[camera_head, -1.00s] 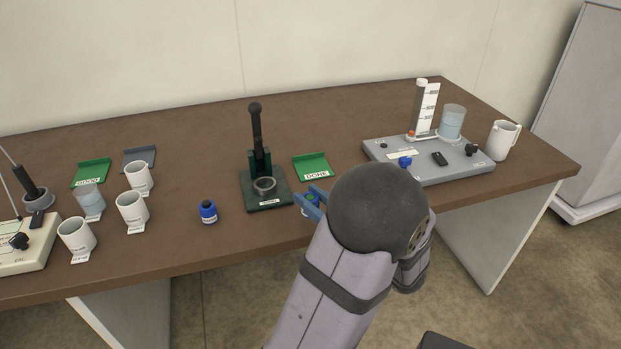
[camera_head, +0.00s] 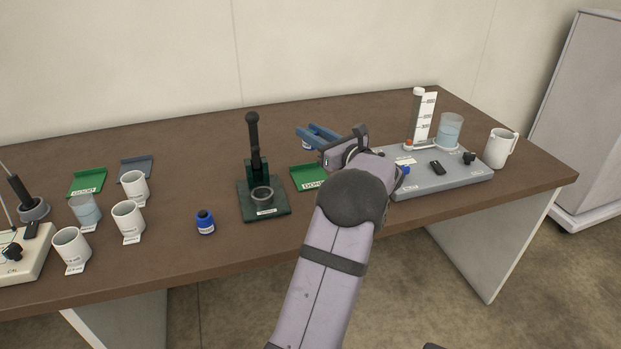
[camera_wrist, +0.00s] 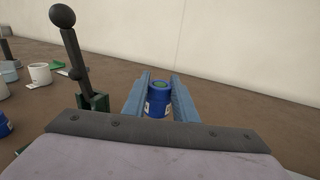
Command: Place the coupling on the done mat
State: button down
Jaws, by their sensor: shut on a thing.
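The coupling (camera_wrist: 159,100) is a blue cylinder with a green centre on top and a pale label, upright between the two blue fingers in the wrist view. My gripper (camera_wrist: 158,97) is shut on it. In the head view my gripper (camera_head: 308,138) is raised above and behind the done mat, and only a small part of the coupling (camera_head: 306,146) shows by the fingers. The green done mat (camera_head: 303,178) lies on the table right of the press, its right part hidden by my arm.
A dark green lever press (camera_head: 263,195) stands left of the done mat. A second blue piece (camera_head: 205,222) stands near the front edge. A grey station (camera_head: 440,181) with a graduated column and beaker is at right. White cups (camera_head: 128,217) and a green mat (camera_head: 87,181) are at left.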

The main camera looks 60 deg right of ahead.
jog(key=shift+w+d+r, duration=0.1)
jog(key=shift+f, duration=4.95)
jog(key=shift+f+b, duration=0.2)
jog(key=shift+b, duration=0.1)
jog(key=c, duration=1.4)
grip_release()
jog(key=shift+c, duration=0.2)
jog(key=shift+r, duration=0.2)
jog(key=v, duration=1.2)
jog(key=shift+f, duration=0.1)
